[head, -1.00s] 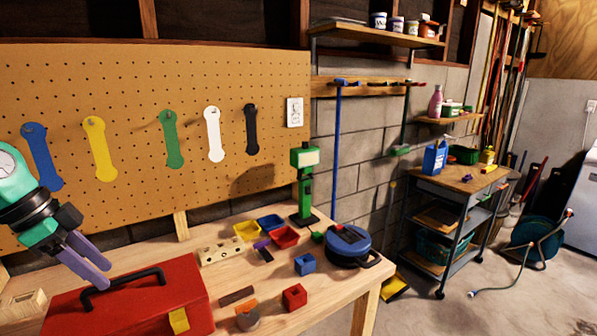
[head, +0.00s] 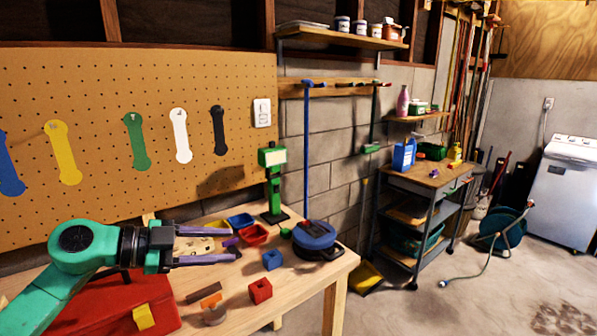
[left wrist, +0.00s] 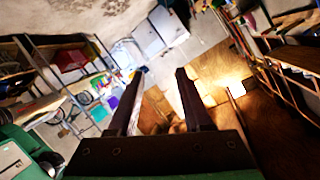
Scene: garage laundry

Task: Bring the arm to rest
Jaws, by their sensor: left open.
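My left arm, green and black, comes in from the left in the head view. My left gripper (head: 238,246) has purple fingers that point right, spread apart with nothing between them. It is above the workbench (head: 240,315), near the red toolbox (head: 105,300), and covers part of the toolbox's top. In the left wrist view the two dark fingers (left wrist: 160,82) stand apart with only the distant room between them. My right gripper does not show in either view.
Red, yellow and blue bins (head: 255,234), a green stand (head: 273,185), a blue round case (head: 316,240) and loose blocks (head: 260,291) lie on the bench. A pegboard (head: 90,120) with coloured tools stands behind. A wheeled cart (head: 420,200) is at the right; floor between is partly clear.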

